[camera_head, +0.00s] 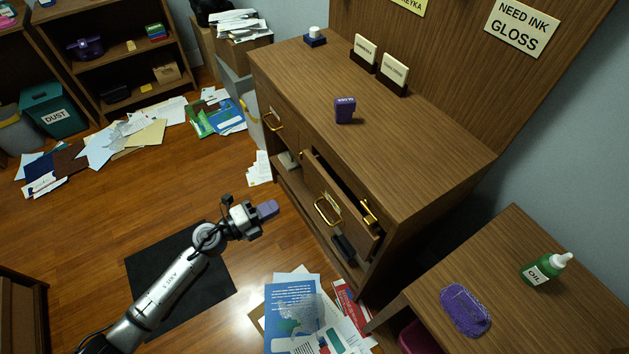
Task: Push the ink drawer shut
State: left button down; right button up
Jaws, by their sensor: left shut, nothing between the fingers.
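The ink drawer (352,222) is the right-hand drawer of the wooden cabinet (440,135), and it stands partly open. A brass handle (328,211) is on its front. A gold-coloured item shows inside through the gap; the rest of the inside is hidden. My left gripper (267,209) is shut and empty, in front of the cabinet to the left of the drawer. It appears apart from the drawer front. My right gripper is not in view.
A purple box (345,110) and two card holders stand on the cabinet top. Papers (300,315) lie on the floor below the drawer. A side table (530,300) at the lower right holds a green bottle (546,269) and a purple cloth (465,310).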

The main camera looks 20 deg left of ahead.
pick_arm(q)
jog(key=b, duration=0.1)
send_near(321, 177)
jog(key=b+x, duration=0.2)
jog(key=x, duration=0.3)
jog(key=shift+w+d+r, duration=0.1)
jog(key=shift+w+d, duration=0.1)
jog(key=shift+d, duration=0.05)
jog(key=shift+w+d, duration=0.3)
jog(key=shift+w, duration=0.3)
jog(key=shift+w+d+b, duration=0.2)
jog(key=shift+d+b, duration=0.1)
jog(key=shift+b, duration=0.05)
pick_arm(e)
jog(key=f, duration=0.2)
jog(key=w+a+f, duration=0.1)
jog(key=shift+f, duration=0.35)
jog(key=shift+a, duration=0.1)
